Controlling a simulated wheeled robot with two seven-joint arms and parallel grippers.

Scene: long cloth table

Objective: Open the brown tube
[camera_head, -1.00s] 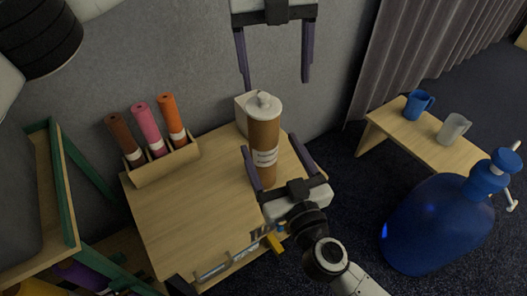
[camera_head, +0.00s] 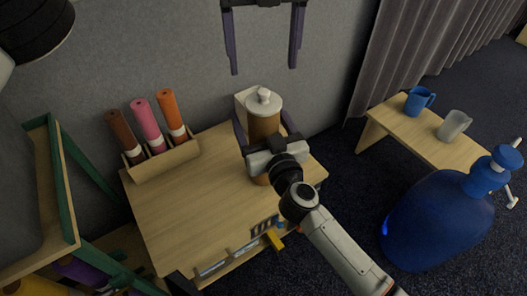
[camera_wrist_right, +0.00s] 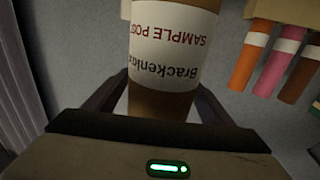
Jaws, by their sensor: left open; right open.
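The brown tube (camera_head: 264,124) stands upright on the wooden table, with its white cap (camera_head: 264,97) on top. Its brown body and white label also fill the middle of the right wrist view (camera_wrist_right: 165,103). My right gripper (camera_head: 263,116) reaches in from the front with its open fingers on either side of the tube; contact cannot be made out.
A wooden holder (camera_head: 165,162) with brown, pink and orange rolls stands left on the table (camera_head: 190,215). A pale block (camera_head: 241,98) is behind the tube. A low bench at right carries a blue mug (camera_head: 417,101) and a grey cup (camera_head: 453,126), near a large blue bottle (camera_head: 435,225).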

